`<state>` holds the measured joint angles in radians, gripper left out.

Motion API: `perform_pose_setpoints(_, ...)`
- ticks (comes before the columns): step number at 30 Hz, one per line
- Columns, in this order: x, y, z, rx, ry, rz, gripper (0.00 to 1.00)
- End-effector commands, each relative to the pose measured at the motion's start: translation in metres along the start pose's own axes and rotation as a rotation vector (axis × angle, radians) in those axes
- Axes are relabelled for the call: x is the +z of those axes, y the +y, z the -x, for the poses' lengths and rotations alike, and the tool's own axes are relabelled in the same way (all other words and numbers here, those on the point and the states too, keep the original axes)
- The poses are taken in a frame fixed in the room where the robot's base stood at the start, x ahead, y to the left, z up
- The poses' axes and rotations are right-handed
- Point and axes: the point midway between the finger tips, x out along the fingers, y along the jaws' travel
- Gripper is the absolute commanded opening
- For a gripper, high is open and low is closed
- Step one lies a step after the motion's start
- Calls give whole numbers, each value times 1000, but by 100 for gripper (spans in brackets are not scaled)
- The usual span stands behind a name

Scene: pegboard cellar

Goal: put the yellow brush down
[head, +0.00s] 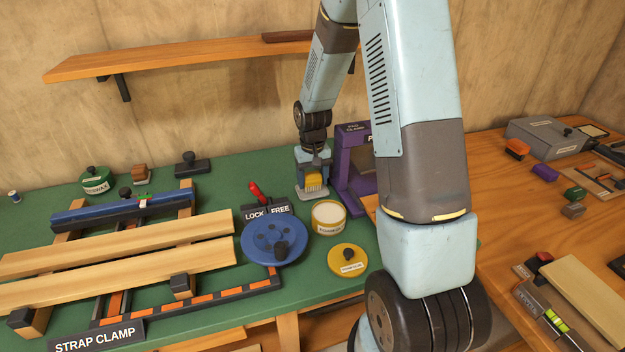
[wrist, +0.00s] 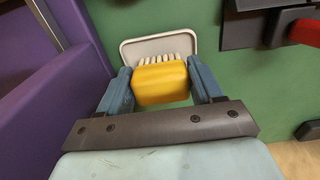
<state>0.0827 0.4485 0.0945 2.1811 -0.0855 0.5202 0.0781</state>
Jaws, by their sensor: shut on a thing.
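The yellow brush (head: 313,183) has a yellow block and pale bristles. In the wrist view the yellow brush (wrist: 162,82) sits between the two blue fingers of my gripper (wrist: 162,88), which is shut on it. A pale grey tray or rest (wrist: 130,47) with rounded corners shows behind the bristles. In the head view my gripper (head: 313,178) points down over this rest (head: 312,195) on the green bench top. I cannot tell whether the brush touches the rest.
A purple frame (head: 348,185) stands close to the right of my gripper. A red-handled switch by the LOCK/FREE plate (head: 266,212) is at left. An open yellow tin (head: 328,218), its lid (head: 347,260) and a blue disc (head: 274,241) lie in front.

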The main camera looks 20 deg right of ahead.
Motion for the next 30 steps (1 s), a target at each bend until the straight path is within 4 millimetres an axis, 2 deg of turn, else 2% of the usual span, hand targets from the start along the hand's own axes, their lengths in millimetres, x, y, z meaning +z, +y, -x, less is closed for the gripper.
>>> perform_pose_setpoints(12, 0, 0, -7, 0, 0, 0, 27)
perform_pose_setpoints(13, 0, 0, -7, 0, 1, 0, 68)
perform_pose_setpoints(20, 0, -1, -7, 0, 1, 1, 90)
perform_pose_setpoints(30, 0, 0, -2, 0, 2, 1, 91)
